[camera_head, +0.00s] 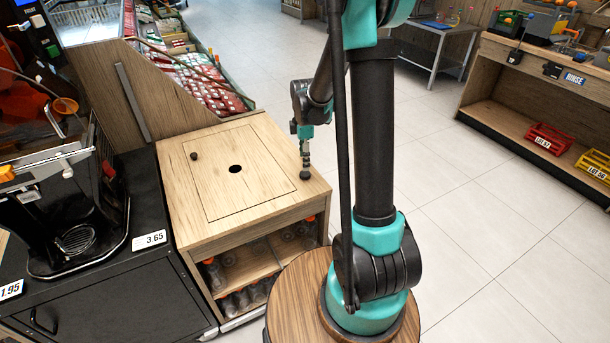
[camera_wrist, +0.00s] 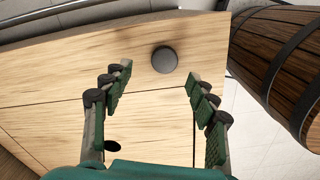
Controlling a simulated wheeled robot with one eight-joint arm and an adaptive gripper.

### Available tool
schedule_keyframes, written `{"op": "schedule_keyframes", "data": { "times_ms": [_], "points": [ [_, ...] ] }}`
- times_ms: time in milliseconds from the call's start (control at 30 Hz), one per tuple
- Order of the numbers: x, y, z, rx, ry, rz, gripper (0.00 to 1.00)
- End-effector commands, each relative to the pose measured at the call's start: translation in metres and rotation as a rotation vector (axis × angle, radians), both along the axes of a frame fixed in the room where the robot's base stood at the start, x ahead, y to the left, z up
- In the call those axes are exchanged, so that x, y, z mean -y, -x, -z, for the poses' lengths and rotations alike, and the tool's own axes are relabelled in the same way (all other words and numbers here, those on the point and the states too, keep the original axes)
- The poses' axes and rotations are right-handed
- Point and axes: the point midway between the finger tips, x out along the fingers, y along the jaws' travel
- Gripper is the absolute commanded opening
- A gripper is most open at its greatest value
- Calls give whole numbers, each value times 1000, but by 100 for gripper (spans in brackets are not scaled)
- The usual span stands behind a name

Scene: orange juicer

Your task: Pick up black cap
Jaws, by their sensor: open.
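A round black cap (camera_wrist: 164,60) lies on the light wood top of the cabinet, near its edge. In the wrist view it sits between and just beyond the fingertips of my gripper (camera_wrist: 158,78). The fingers are spread apart and empty, with bare wood between them. In the head view my gripper (camera_head: 306,157) points down over the right corner of the cabinet top, with the dark cap (camera_head: 305,175) right below it. The exact height of the fingers above the cap is hard to tell.
The cabinet top (camera_head: 236,196) has a round dark hole (camera_head: 235,169) in its middle and a small dark object (camera_head: 194,156) at the far left. Bottles (camera_head: 215,273) stand on shelves below. A black juicer stand (camera_head: 75,215) is at left. A wooden barrel (camera_wrist: 285,60) is beside the cabinet.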

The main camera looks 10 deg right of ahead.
Motion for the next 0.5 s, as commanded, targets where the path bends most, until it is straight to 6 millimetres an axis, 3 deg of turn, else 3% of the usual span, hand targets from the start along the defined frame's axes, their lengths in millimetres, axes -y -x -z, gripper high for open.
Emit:
{"op": "schedule_keyframes", "data": {
  "times_ms": [500],
  "points": [
    [1,7,51,0,0,0,59]
  ]
}}
